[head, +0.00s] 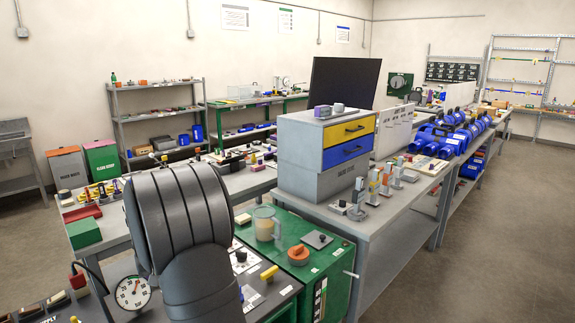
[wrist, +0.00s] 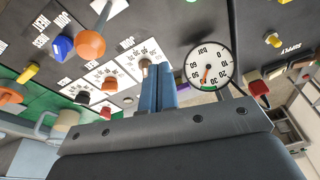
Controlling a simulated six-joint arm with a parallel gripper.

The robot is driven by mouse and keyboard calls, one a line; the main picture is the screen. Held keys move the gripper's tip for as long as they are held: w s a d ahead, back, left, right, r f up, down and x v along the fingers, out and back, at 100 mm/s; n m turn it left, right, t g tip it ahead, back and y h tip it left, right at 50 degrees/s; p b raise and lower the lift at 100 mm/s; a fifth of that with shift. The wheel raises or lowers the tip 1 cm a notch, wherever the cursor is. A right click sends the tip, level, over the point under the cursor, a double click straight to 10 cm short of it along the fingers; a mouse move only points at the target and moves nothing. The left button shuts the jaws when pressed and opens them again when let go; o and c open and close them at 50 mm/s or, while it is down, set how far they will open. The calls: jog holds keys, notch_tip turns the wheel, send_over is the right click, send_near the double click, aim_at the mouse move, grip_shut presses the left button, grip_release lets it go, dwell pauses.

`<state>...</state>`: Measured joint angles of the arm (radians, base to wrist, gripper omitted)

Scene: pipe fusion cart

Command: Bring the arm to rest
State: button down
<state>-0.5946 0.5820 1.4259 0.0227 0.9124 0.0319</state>
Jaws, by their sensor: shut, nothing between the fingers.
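My gripper (wrist: 160,72) shows in the wrist view as two blue-grey fingers pressed together with nothing between them. The fingertips are over the dark control panel (wrist: 165,20), close to a small tan-tipped knob (wrist: 145,66) and printed dial scales. I cannot tell whether they touch the knob. A round white gauge (wrist: 210,63) with a red needle is just right of the fingers. In the head view my own dark grey arm fills the lower left foreground and hides the gripper and part of the panel. The gauge also shows there (head: 133,292).
An orange ball knob (wrist: 90,43), a blue knob (wrist: 60,46) and a red plug (wrist: 258,88) stand up around the fingers. In the head view a clear jug (head: 265,224) and an orange knob (head: 298,255) are right of my arm. A drawer cabinet (head: 300,150) stands behind.

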jog(key=w+d+r+m+t, duration=0.1)
jog(key=w+d+r, duration=0.2)
jog(key=w, duration=0.3)
jog(key=shift+w+m+t+y, duration=0.3)
jog(key=shift+m, duration=0.1)
